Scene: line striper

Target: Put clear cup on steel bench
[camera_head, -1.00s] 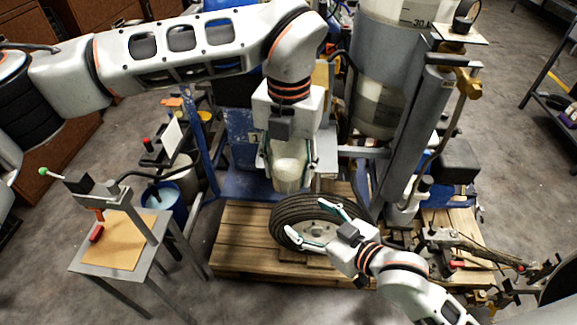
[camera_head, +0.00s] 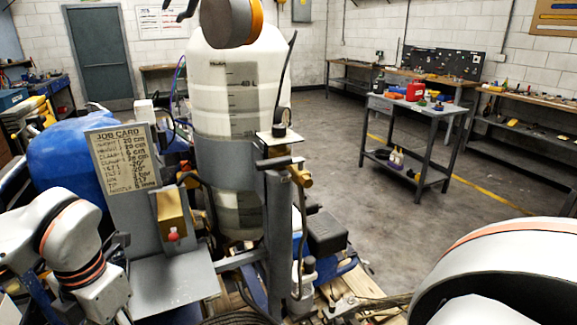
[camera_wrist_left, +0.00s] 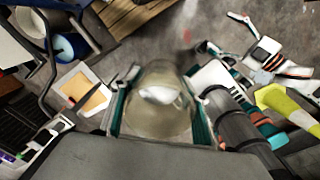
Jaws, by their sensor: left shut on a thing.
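The clear cup (camera_wrist_left: 155,118) sits between the teal-lined fingers of my left gripper (camera_wrist_left: 160,105) in the left wrist view. The gripper is shut on it, and a whitish patch shows through the cup. In the head view my left arm is at lower left; its fingers and the cup are out of frame. A grey metal bench (camera_head: 440,113) with bottles and small items stands across the room, right of centre; it looks like the steel bench. My right gripper (camera_wrist_left: 228,33) shows at upper right in the wrist view, fingers apart and empty.
The line striper with its white tank (camera_head: 232,90), job card (camera_head: 122,165) and grey plate (camera_head: 175,283) fills the near left and centre. Another bench (camera_head: 540,125) stands along the right. Open concrete floor (camera_head: 400,215) lies before the benches.

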